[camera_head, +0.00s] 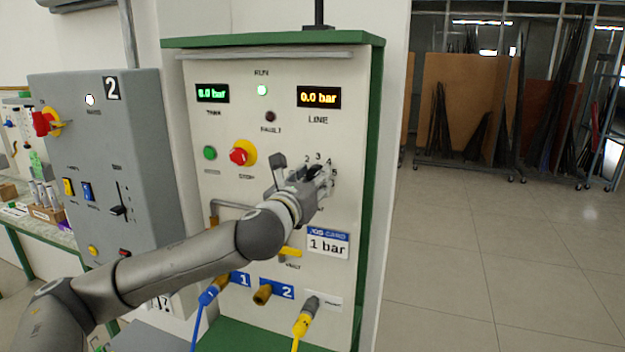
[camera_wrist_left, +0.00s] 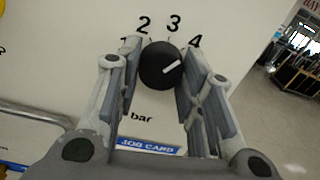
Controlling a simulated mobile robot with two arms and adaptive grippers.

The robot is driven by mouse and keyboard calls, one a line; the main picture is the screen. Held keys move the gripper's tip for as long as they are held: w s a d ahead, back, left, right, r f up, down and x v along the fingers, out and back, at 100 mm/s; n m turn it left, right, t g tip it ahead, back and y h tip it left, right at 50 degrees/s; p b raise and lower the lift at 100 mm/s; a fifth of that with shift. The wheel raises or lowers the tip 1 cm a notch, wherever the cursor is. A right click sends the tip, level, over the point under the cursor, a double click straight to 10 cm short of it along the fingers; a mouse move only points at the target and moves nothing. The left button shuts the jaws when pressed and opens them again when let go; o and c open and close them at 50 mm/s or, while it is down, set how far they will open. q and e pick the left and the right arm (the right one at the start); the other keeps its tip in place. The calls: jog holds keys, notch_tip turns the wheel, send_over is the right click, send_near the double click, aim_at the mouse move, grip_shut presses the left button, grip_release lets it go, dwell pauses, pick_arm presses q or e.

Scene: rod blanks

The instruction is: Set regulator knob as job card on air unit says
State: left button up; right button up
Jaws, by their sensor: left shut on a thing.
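The air unit's cream panel (camera_head: 225,120) faces me. The black regulator knob (camera_wrist_left: 160,65) sits between my left gripper's fingers in the left wrist view. Its white pointer slants up and right, roughly toward the 4 on the scale. The job card (camera_head: 328,244) below reads 1 bar. The LINE display (camera_head: 319,97) reads 0.0 bar. The 1 on the scale is partly covered by a finger in the wrist view. My right gripper is out of view.
A red stop button (camera_head: 239,156) on yellow and a green button (camera_head: 210,153) are left of my gripper. A yellow valve lever (camera_head: 291,252) and hose ports lie below it. A grey box (camera_head: 135,120) stands left.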

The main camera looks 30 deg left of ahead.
pick_arm(q)
jog(key=n+p, duration=0.1)
jog(key=n, duration=2.1)
jog(key=shift+r+n, duration=0.15)
jog(key=shift+n, duration=0.15)
dwell(0.4)
jog(key=o, duration=1)
jog(key=shift+o, duration=0.2)
